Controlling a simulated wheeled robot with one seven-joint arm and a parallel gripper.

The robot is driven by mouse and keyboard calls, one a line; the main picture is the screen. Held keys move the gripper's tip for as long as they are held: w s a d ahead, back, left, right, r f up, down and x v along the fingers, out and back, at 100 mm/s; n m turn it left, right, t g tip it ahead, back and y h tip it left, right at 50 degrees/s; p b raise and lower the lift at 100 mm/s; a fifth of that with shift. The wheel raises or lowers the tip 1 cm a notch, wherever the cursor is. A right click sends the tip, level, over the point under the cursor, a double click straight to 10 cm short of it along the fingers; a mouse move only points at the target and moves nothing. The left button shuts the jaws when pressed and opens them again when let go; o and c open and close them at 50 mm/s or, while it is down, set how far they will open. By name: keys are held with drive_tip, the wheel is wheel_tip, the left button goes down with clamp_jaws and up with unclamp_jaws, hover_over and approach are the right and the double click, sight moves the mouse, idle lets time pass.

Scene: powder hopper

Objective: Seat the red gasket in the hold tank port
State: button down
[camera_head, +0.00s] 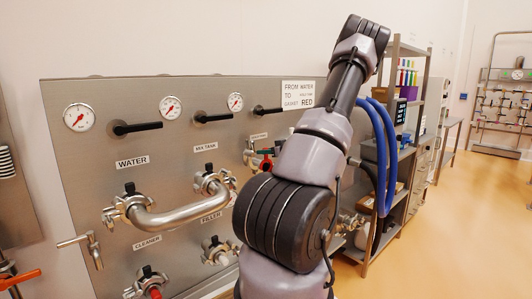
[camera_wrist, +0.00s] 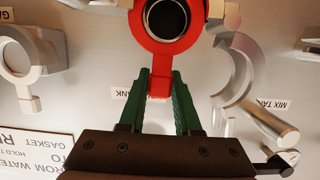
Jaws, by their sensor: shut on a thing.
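The red gasket (camera_wrist: 141,37) is a ring with a short tab, in the upper middle of the wrist view and partly cut off at the top. My gripper (camera_wrist: 159,86) has green fingers shut on the gasket's tab. A round steel port with a dark bore (camera_wrist: 166,18) shows through the ring; the two look roughly lined up. I cannot tell whether the gasket touches the port face. A label (camera_wrist: 119,93) ending in "ANK" is partly hidden behind the fingers. In the head view, the gasket (camera_head: 266,152) is small beside the panel, and my arm hides much of the port area.
An open steel clamp (camera_wrist: 239,75) hangs beside the port, with another clamp (camera_wrist: 22,57) on the other side. A bent pipe (camera_head: 180,218) joins the WATER and MIX TANK ports on the panel (camera_head: 85,175). A sign (camera_head: 298,94) reads gasket RED. Floor at right is clear.

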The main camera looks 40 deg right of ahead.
drive_tip(key=shift+a, duration=0.3)
drive_tip(key=c, duration=0.5)
unclamp_jaws()
drive_tip(key=shift+d, duration=0.1)
drive_tip(key=shift+d+v, duration=0.1)
drive_tip(key=shift+v, duration=2.5)
drive_tip(key=shift+d+v, duration=0.15)
drive_tip(key=shift+v, duration=2.45)
